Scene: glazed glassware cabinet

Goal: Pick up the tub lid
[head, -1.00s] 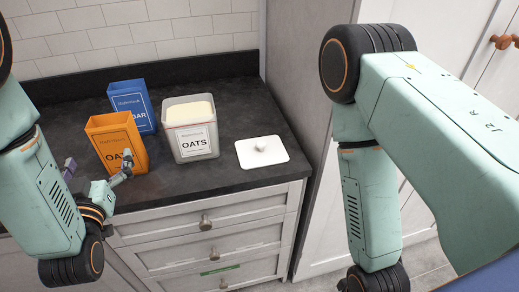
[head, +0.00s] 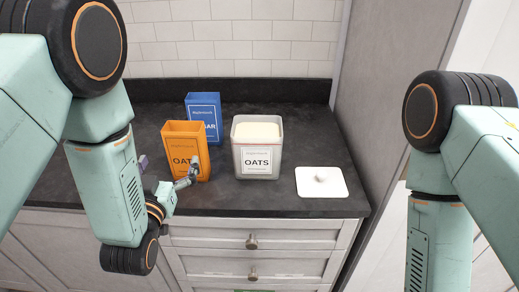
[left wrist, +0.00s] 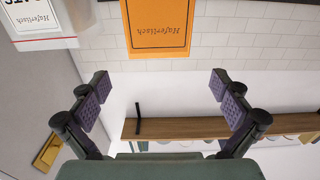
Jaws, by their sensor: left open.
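The tub lid (head: 321,181) is a white square plate with a small round knob. It lies flat on the dark counter in the head view, right of the clear tub. The clear tub (head: 257,158), labelled OATS, stands open with pale contents; part of it shows at the top left of the left wrist view (left wrist: 40,42). My left gripper (head: 169,172) is in front of the orange OATS box, well left of the lid. In the left wrist view its jaws (left wrist: 163,98) are wide apart with nothing between them. My right gripper is outside the views.
The orange box (head: 176,150) stands left of the tub, with a blue box (head: 204,112) behind it. The dark counter (head: 310,125) is clear behind the lid. A grey cabinet side (head: 385,90) closes off the right. Drawers (head: 215,237) lie below the front edge.

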